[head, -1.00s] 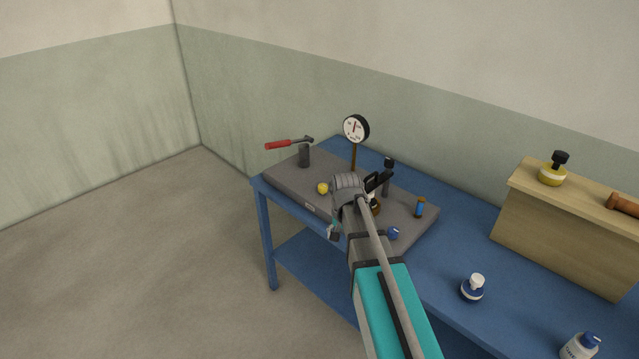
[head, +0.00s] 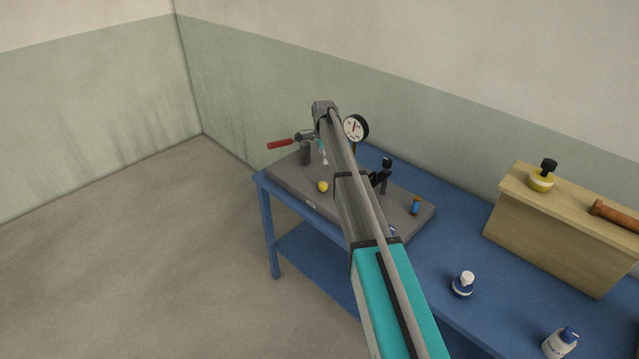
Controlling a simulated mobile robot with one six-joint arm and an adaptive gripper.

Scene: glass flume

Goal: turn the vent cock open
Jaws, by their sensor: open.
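A lever with a red handle (head: 280,145) sits on top of a dark grey post (head: 305,153) at the far left end of the grey base plate (head: 290,183). Its handle points left, roughly level. A yellow knob (head: 323,187), a blue-and-orange fitting (head: 416,206) and a black-topped post (head: 386,172) also stand on the plate. No label tells which fitting is the vent cock. My gripper (head: 324,158) is open and points down, just right of the lever's post and above the plate; its fingers are small and partly hidden by my arm. I see no contact.
A round dial gauge (head: 355,128) stands close behind my arm, its stem mostly hidden. Two bottles (head: 463,285) (head: 560,344) stand near the front edge.

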